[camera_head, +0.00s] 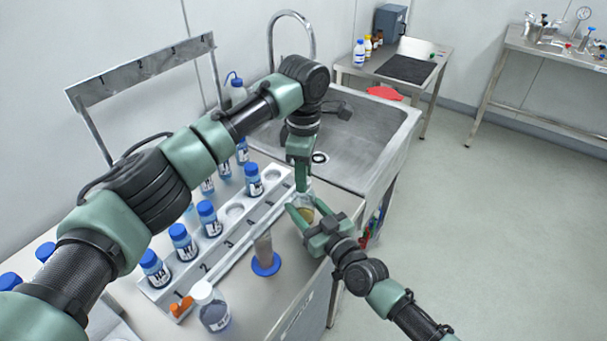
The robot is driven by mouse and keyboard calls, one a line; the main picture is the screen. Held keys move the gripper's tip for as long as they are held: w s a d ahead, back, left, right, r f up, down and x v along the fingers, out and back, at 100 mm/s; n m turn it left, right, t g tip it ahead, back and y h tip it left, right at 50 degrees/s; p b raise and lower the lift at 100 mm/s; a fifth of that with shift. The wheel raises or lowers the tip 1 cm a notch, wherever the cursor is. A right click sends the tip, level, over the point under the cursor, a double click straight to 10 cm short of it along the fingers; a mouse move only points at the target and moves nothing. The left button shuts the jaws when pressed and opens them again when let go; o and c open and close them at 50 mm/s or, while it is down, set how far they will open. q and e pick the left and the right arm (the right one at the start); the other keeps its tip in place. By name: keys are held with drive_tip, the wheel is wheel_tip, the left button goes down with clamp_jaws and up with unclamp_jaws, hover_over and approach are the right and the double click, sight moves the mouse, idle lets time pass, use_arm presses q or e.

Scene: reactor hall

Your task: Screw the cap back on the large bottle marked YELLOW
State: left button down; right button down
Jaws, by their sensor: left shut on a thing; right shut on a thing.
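My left gripper (301,184) points down from above and is shut just over the bottle's top. What it grips is mostly hidden; a pale bit shows at its tips, and I cannot tell if it is the cap or if it touches the bottle neck.
A white numbered rack (215,250) holds several blue-capped bottles. A cylinder on a blue base (266,264), a white-capped bottle (214,312) and an orange item (181,307) stand near it. The sink (350,150) lies behind my grippers. A side table (400,75) carries small bottles.

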use_arm(q)
drive_tip(key=m, duration=1.8)
drive_tip(key=shift+m, duration=0.4)
drive_tip(key=m, duration=0.4)
drive_tip(key=shift+f+m, duration=0.1)
drive_tip(key=shift+m, duration=0.2)
drive_tip(key=m, duration=1.1)
drive_tip(key=shift+m, duration=0.4)
drive_tip(key=m, duration=0.4)
drive_tip(key=shift+m, duration=0.4)
drive_tip(key=m, duration=0.7)
drive_tip(key=c, duration=1)
unclamp_jaws()
